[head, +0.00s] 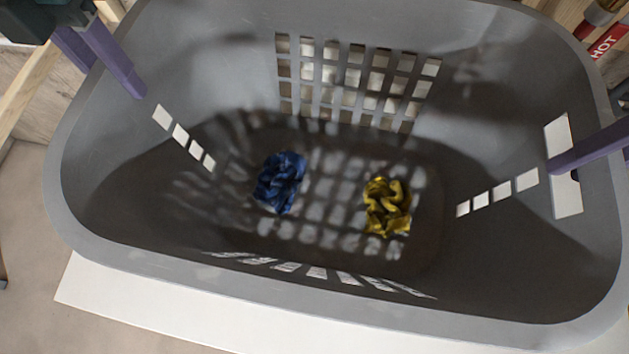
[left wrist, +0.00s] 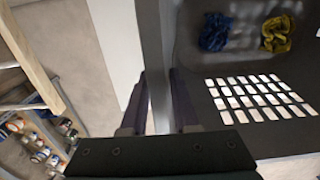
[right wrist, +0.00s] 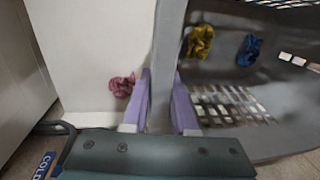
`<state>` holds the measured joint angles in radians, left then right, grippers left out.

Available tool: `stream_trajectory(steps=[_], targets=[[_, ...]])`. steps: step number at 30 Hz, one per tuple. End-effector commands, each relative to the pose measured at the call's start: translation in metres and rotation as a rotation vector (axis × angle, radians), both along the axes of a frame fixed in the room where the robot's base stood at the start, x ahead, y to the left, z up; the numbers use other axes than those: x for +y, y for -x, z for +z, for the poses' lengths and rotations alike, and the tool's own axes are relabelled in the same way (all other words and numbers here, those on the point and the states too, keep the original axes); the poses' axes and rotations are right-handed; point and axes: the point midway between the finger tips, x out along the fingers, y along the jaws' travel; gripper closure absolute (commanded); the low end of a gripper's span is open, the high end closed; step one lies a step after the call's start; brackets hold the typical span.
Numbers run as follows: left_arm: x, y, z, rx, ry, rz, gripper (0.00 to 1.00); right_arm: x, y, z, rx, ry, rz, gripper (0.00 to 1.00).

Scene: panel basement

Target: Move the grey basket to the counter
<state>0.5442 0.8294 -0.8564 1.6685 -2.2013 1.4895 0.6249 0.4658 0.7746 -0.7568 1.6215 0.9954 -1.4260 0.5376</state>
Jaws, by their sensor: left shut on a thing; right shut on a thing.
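The grey basket (head: 330,290) fills most of the head view. A blue cloth (head: 281,181) and a yellow cloth (head: 387,206) lie on its floor. My left gripper (head: 114,80) is shut on the basket's left wall; in the left wrist view its fingers (left wrist: 160,102) stand on both sides of the wall (left wrist: 156,45). My right gripper (head: 588,150) is shut on the right wall by the handle slot; the right wrist view shows its fingers (right wrist: 163,105) on both sides of the wall (right wrist: 168,40). I cannot tell which surface is the counter.
A white surface (head: 150,300) shows below the basket's near side. A pink cloth (right wrist: 122,85) lies on a white surface in the right wrist view. A wooden frame (left wrist: 32,65) and several jars (left wrist: 40,150) are at the left. Pipes with a red HOT tag (head: 608,42) are at upper right.

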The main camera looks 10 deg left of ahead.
Motion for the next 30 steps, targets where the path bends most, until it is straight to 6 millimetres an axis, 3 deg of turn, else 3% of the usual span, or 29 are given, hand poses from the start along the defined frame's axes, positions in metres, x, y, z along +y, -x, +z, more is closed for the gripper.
stream_trajectory(steps=[1,2,9,20,30], targets=[[0.005,0.0,-0.008,0.001,-0.015,0.004,1.0,-0.005,-0.001,-0.007,-0.002,0.011,-0.006,1.0],[0.005,0.0,-0.005,0.002,-0.015,0.004,0.69,-0.005,-0.001,-0.005,-0.001,0.012,-0.006,0.71],[0.003,0.0,-0.003,0.002,-0.008,0.002,0.42,-0.002,0.0,-0.003,0.0,0.006,-0.003,0.44],[0.001,-0.001,0.005,-0.003,-0.002,0.001,0.42,-0.001,0.0,-0.003,0.0,0.002,-0.001,0.44],[0.002,-0.002,0.076,-0.006,-0.004,0.001,0.42,0.0,0.0,-0.003,0.0,0.001,0.0,0.44]])
